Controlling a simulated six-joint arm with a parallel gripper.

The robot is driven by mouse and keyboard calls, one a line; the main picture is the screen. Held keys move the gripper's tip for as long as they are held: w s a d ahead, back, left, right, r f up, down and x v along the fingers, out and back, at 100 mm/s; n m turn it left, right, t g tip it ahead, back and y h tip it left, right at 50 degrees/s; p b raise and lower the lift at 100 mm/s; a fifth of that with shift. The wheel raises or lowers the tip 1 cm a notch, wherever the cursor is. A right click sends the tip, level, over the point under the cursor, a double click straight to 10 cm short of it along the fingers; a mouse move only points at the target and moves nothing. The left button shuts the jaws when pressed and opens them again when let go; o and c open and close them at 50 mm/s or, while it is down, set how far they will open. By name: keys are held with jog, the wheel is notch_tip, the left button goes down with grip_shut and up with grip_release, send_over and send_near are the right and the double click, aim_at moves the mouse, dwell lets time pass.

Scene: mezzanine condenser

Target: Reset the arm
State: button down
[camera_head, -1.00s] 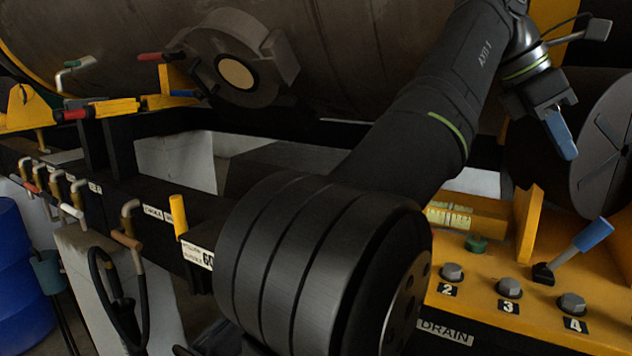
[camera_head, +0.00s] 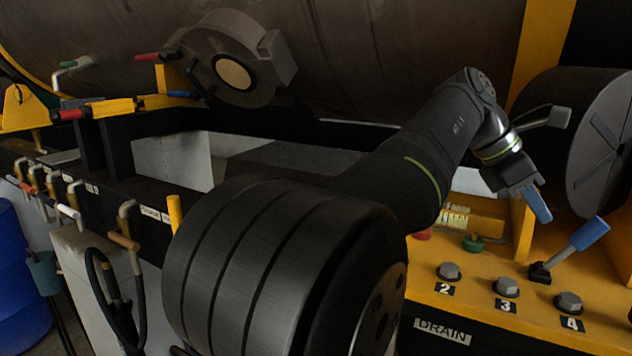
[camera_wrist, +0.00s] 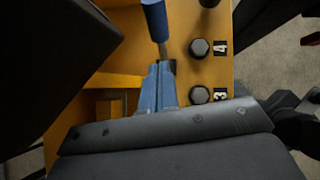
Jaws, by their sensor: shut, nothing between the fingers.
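My gripper (camera_head: 540,207) hangs at the right of the head view, its blue fingers together and empty. It is above the yellow panel (camera_head: 480,316), up and to the left of a lever with a blue handle (camera_head: 591,233). In the wrist view the blue fingers (camera_wrist: 158,72) lie side by side, and the blue lever handle (camera_wrist: 155,20) shows just beyond their tips. I cannot tell the exact gap between fingertips and lever.
Bolts marked 2 (camera_head: 449,271), 3 (camera_head: 506,287) and 4 (camera_head: 569,302) stand on the panel, with a green knob (camera_head: 473,243) behind. A dark round drum end (camera_head: 601,150) is close at right. Several pipe handles and a blue barrel (camera_head: 18,280) are at left.

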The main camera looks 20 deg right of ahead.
jog(key=w+a+f+g+h, duration=0.4)
jog(key=h, duration=0.1)
jog(key=shift+w+a+n+g, duration=0.1)
jog(key=shift+w+n+g, duration=0.1)
jog(key=shift+n+g, duration=0.1)
jog(key=a, duration=0.1)
jog(key=w+a+f, duration=0.2)
jog(key=shift+w+a, duration=0.2)
jog(key=shift+a, duration=0.05)
jog(key=v, duration=0.8)
jog(key=shift+w+a+r, duration=0.1)
jog(key=shift+a+r, duration=0.05)
jog(key=shift+a, duration=0.2)
jog(key=c, duration=2.2)
grip_release()
